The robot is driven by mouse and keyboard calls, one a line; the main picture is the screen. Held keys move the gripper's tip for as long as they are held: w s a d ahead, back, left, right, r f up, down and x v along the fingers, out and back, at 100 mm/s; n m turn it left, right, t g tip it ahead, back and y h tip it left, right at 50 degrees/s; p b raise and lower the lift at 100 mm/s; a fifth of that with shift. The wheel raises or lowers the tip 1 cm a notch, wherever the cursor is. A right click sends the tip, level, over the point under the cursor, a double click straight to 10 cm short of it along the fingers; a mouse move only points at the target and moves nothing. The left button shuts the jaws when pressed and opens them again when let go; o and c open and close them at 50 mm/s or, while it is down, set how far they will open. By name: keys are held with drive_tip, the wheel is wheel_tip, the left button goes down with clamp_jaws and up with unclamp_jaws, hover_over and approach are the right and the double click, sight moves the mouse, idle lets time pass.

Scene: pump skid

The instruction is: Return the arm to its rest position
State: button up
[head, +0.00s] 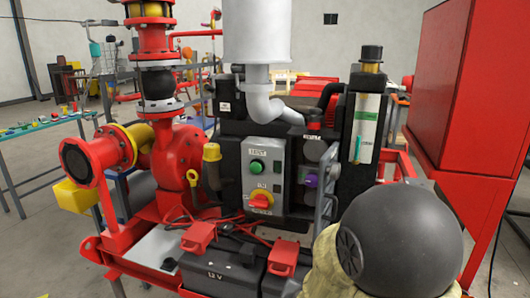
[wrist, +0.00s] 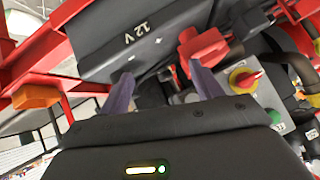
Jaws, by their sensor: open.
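My gripper (wrist: 161,82) shows in the wrist view with its two grey-purple fingers spread apart and nothing between them. Beyond the fingers are a black 12 V battery (wrist: 110,45) and a red terminal cover (wrist: 205,48). The wrist picture is turned, with the lettering upside down or tilted. I cannot tell whether the fingers touch anything. In the head view, a dark rounded link of my arm (head: 400,240) fills the lower right. My gripper is not visible there.
The grey control box (head: 264,170) has a green button and a red-and-yellow rotary switch (head: 260,200). Below it sits the battery (head: 215,275) with red covers and cables. Red pipework (head: 95,155) stands left, a red cabinet (head: 480,90) right. Floor shows at far left.

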drive_tip(key=s+d+n+g, duration=0.3)
drive_tip(key=s+g, duration=0.1)
drive_tip(key=s, duration=0.3)
drive_tip(key=s+d+n+g, duration=0.2)
drive_tip(key=s+g, duration=0.1)
drive_tip(key=s, duration=0.4)
wheel_tip(320, 180, up, 19)
drive_tip(key=p, duration=1.9)
drive_tip(key=shift+s+d+n+y, duration=0.15)
drive_tip(key=shift+s+n+y, duration=0.15)
drive_tip(key=shift+s+y, duration=0.1)
drive_tip(key=shift+r, duration=0.1)
